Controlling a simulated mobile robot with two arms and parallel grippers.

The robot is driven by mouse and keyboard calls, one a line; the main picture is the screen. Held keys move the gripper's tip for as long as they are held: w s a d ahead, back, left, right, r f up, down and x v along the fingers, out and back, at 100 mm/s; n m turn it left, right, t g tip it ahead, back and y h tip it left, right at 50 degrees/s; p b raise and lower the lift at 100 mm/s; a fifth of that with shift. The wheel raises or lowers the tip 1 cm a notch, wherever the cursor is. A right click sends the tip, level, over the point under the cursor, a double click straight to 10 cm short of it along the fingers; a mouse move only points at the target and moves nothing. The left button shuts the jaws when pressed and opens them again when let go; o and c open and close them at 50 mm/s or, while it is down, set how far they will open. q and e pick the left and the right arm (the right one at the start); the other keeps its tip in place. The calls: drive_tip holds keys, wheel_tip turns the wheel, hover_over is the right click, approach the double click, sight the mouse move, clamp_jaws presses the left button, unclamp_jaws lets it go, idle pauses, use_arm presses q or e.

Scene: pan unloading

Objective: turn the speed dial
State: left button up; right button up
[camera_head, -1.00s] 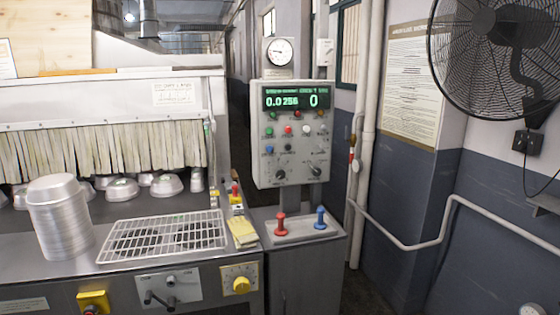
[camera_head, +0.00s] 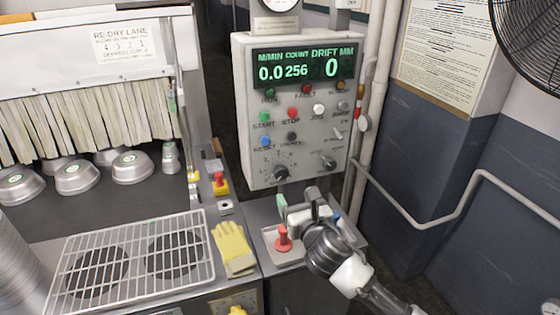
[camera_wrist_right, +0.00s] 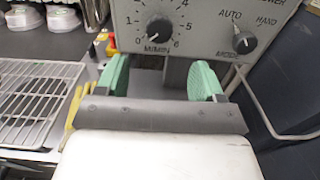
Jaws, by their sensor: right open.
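The speed dial (camera_head: 281,173) is a black knob marked M/MIN, low on the left of the grey control panel (camera_head: 243,130). In the right wrist view the dial (camera_wrist_right: 158,28) sits inside a numbered scale, its white mark seeming to point down-left near 0. My right gripper (camera_head: 297,198) is open and empty just below the dial. Its green fingertips (camera_wrist_right: 162,72) stand apart, one to each side of the dial in the wrist view, and do not touch it. The panel display reads 0.0, 256 and 0. My left gripper is out of view.
The AUTO/HAND mode knob (camera_wrist_right: 244,43) is close on the right of the speed dial. A yellow glove (camera_head: 233,248) and a wire rack (camera_head: 210,268) lie to the left.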

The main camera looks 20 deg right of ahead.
sight(282, 175)
drive_tip(key=w, duration=0.3)
drive_tip(key=w+p, duration=0.1)
drive_tip(key=shift+w+a+r, duration=0.2)
drive_tip(key=shift+w+r, duration=0.05)
drive_tip(key=shift+w, duration=0.15)
drive_tip(key=w, duration=0.4)
drive_tip(key=shift+f, duration=0.2)
drive_tip(key=shift+w+p, duration=0.3)
drive_tip(key=shift+w, duration=0.25)
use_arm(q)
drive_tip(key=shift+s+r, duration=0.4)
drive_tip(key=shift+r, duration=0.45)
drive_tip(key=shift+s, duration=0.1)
use_arm(e)
drive_tip(key=shift+c, duration=0.3)
drive_tip(key=c, duration=0.8)
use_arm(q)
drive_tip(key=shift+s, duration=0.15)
use_arm(e)
drive_tip(key=shift+c, duration=0.2)
